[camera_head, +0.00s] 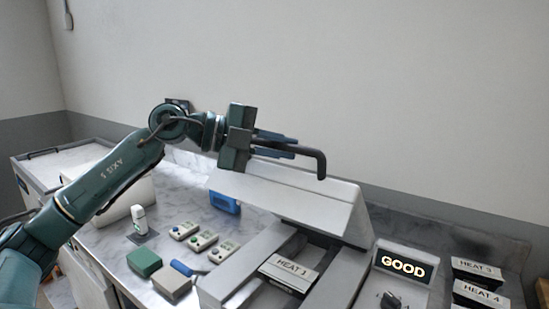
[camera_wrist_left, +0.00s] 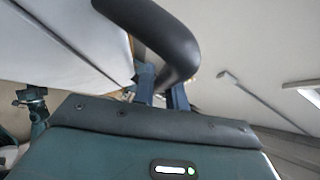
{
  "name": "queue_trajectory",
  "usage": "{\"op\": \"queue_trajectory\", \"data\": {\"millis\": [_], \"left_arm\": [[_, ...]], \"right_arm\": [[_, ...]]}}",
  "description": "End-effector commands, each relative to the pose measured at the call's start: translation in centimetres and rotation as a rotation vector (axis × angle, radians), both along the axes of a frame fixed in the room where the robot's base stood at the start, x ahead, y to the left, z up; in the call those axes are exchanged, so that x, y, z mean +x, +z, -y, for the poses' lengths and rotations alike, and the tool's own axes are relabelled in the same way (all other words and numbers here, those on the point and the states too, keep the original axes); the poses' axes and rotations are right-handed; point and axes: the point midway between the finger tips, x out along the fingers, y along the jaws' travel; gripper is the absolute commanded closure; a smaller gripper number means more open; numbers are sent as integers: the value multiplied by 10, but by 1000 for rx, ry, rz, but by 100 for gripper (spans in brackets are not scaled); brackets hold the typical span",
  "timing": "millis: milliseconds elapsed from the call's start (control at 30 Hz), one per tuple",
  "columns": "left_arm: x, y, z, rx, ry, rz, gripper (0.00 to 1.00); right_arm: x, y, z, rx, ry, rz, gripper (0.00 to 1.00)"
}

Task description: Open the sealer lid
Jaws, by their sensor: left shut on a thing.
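The sealer lid (camera_head: 290,202) is a pale grey metal cover, raised and tilted up above the open sealer base (camera_head: 243,265). A dark curved handle (camera_head: 321,160) stands out from the lid's upper edge. My left gripper (camera_head: 285,146) is shut on the handle near its left part. In the left wrist view the black handle (camera_wrist_left: 165,40) curves past the blue fingers of the gripper (camera_wrist_left: 160,88), and the pale lid (camera_wrist_left: 70,45) lies on the left.
A HEAT 1 box (camera_head: 288,272) sits in the sealer opening. A GOOD sign (camera_head: 403,265) and boxes marked HEAT 3 (camera_head: 477,270) and HEAT 4 (camera_head: 482,294) stand on the right.

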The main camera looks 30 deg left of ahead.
Motion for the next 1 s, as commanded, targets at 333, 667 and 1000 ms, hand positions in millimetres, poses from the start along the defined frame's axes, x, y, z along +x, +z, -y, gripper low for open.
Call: {"op": "queue_trajectory", "data": {"millis": [333,667,1000], "left_arm": [[47,35,2,0,2,-161,100],[90,50,3,4,2,-255,100],[117,57,3,5,4,-252,100]], "right_arm": [[-6,3,2,-9,-7,-30,100],[-9,1,4,-20,1,-42,100],[-7,3,5,-25,6,-39,100]]}}
